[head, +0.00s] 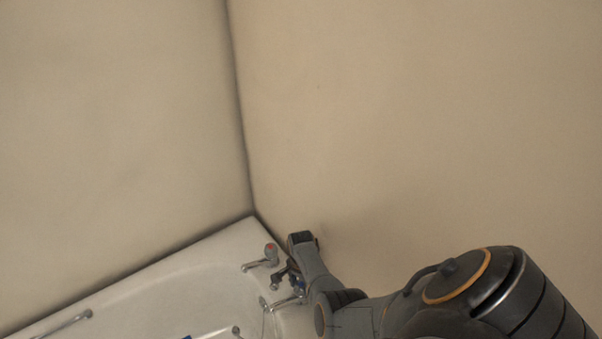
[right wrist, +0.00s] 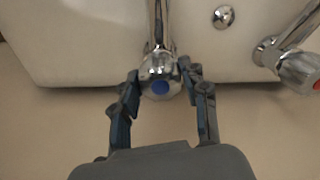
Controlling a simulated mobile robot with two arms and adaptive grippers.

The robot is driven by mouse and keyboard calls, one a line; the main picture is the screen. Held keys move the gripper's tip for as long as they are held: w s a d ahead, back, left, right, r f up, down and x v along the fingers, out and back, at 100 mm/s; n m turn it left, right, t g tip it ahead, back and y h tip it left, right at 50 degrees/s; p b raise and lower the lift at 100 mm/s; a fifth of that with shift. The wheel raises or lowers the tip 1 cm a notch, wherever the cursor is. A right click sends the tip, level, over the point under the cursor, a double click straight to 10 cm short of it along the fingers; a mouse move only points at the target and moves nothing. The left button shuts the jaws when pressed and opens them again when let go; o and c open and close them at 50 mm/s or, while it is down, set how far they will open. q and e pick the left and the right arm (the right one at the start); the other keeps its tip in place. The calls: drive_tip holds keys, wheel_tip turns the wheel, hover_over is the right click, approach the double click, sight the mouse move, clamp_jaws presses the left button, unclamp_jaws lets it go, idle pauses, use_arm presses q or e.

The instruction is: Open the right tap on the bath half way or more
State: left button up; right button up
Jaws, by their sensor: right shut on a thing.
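The bath (head: 175,285) has two chrome taps at its end by the wall. The tap with a red mark (head: 270,255) stands nearer the corner; it also shows at the right of the right wrist view (right wrist: 298,70). The right tap, with a blue cap (right wrist: 160,87), is between the fingers of my right gripper (right wrist: 162,76). The fingers are shut on its handle from both sides. In the head view my right gripper (head: 287,279) partly hides this tap, and its spout (head: 285,303) shows below. My left gripper is out of view.
Plain beige walls meet in a corner behind the bath. A round chrome fitting (right wrist: 223,16) lies between the taps. A grab handle (head: 65,325) is on the bath at the lower left. The red-marked tap stands close beside my right gripper.

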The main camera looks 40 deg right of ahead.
sight(301, 284)
drive_tip(key=n+p, duration=0.1)
drive_tip(key=n, duration=0.5)
drive_tip(key=shift+s, duration=0.1)
drive_tip(key=n, duration=0.6)
drive_tip(key=shift+n+p, duration=0.4)
drive_tip(key=o, duration=1.2)
drive_tip(key=shift+c, duration=0.2)
wheel_tip(301, 284, up, 12)
